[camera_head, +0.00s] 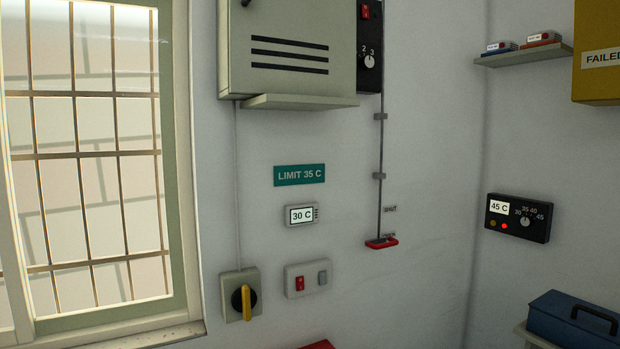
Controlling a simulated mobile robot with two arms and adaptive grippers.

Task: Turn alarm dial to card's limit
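The green card (299,175) on the back wall reads "LIMIT 35 C". A black alarm box (517,234) is fixed to the right wall. Its small white display (499,207) reads 45 C. Its round pale dial (525,220) has marks 30, 35, 40 and 45 around it; the pointer is too small to read surely. A red light (504,225) and a small orange one show at the lower left of the box. Neither of my grippers is in view, and nothing touches the dial.
A wall display (301,215) reads 30 C, above a switch plate (308,278). A yellow-handled rotary switch (240,297) is near the window. A red pull handle (382,243) hangs from a rod. A blue box (573,319) sits below the alarm; the space before the alarm looks clear.

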